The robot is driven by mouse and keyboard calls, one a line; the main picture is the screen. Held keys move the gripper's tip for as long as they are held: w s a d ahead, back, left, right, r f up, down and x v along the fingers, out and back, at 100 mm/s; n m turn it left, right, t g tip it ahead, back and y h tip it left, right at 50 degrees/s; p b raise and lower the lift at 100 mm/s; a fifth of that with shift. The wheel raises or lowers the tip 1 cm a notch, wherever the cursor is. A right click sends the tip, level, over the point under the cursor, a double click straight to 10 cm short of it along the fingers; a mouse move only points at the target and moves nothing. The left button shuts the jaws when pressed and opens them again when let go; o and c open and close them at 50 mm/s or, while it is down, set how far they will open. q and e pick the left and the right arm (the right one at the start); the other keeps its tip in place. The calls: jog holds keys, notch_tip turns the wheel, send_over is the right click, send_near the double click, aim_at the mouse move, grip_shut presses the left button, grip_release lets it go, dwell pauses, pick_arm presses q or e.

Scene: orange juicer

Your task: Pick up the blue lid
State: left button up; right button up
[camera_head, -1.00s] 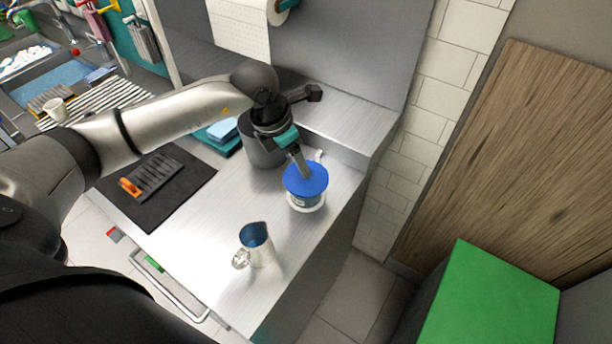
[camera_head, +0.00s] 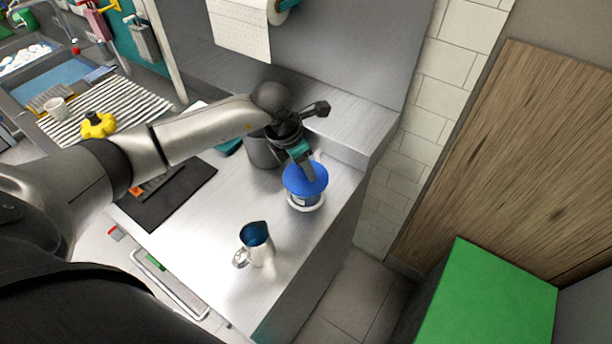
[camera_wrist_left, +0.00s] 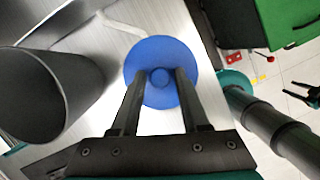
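The blue lid (camera_head: 294,182) is on a small white-based container (camera_head: 306,203) near the right edge of the metal counter. In the left wrist view the lid (camera_wrist_left: 160,49) is a round disc with a central knob (camera_wrist_left: 160,77). My left gripper (camera_head: 310,178) points down at the lid from behind. In the wrist view its fingers (camera_wrist_left: 160,72) are apart, one on each side of the knob, with narrow gaps showing. Whether the fingertips touch the lid's top is unclear.
A metal pitcher (camera_head: 258,247) stands in front of the lid on the counter. A grey cylinder (camera_head: 262,152) stands close behind my left gripper, also large at left in the wrist view (camera_wrist_left: 45,95). A raised ledge (camera_head: 345,125) runs behind. A dark mat (camera_head: 165,205) lies left.

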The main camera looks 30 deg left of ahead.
pick_arm(q)
grip_shut()
jog(key=shift+r, duration=0.1)
dwell(0.3)
